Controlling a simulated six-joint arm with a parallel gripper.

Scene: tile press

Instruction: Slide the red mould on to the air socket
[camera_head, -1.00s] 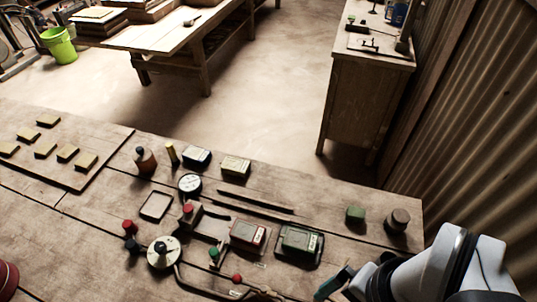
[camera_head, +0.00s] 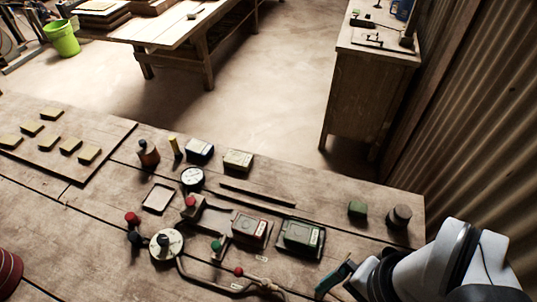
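The red mould (camera_head: 250,230) is a dark, low box with a red-marked top, flat on the bench right of the middle. A similar green-marked mould (camera_head: 300,238) lies just to its right. To its left is a small fixture with a red knob (camera_head: 191,203), and a green-knobbed lever (camera_head: 217,247) stands close by at its lower left. I cannot tell which fitting is the air socket. My gripper (camera_head: 335,281) is at the lower right, below and right of both moulds and apart from them. Its finger opening is not clear from this angle.
A green block (camera_head: 357,209) and dark cylinder (camera_head: 399,217) stand at right.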

